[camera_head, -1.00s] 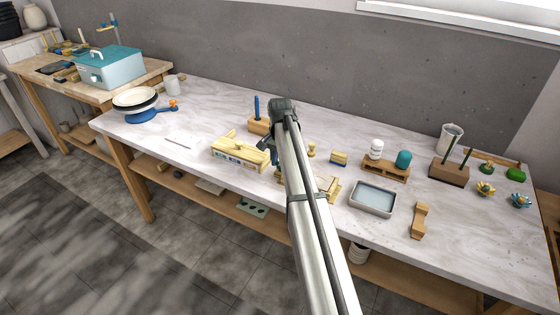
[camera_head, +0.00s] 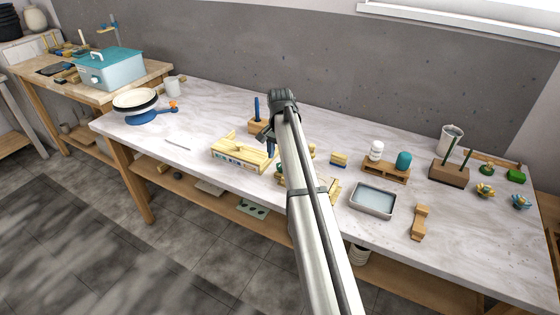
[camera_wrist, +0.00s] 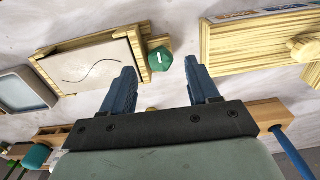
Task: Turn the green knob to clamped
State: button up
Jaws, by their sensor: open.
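The green knob (camera_wrist: 160,60) is a faceted green piece with a small white mark on top. It sits at the end of a wooden frame (camera_wrist: 144,41) that holds a pale panel (camera_wrist: 92,63) with a curved dark line. My gripper (camera_wrist: 158,77) is open and empty, its two blue fingers apart. In the wrist view the knob shows between and just beyond the fingertips, not gripped. In the head view my gripper (camera_head: 269,142) is above the table and my arm hides most of the frame.
A wooden block with a blue rod (camera_head: 257,108) is behind. A water tray (camera_head: 373,199) and a wooden stand with jars (camera_head: 386,172) are to the right. The front left tabletop is mostly clear.

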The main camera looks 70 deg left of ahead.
aim_at(280, 165)
notch_tip(280, 165, up, 10)
jog(key=shift+r, duration=0.2)
dwell(0.7)
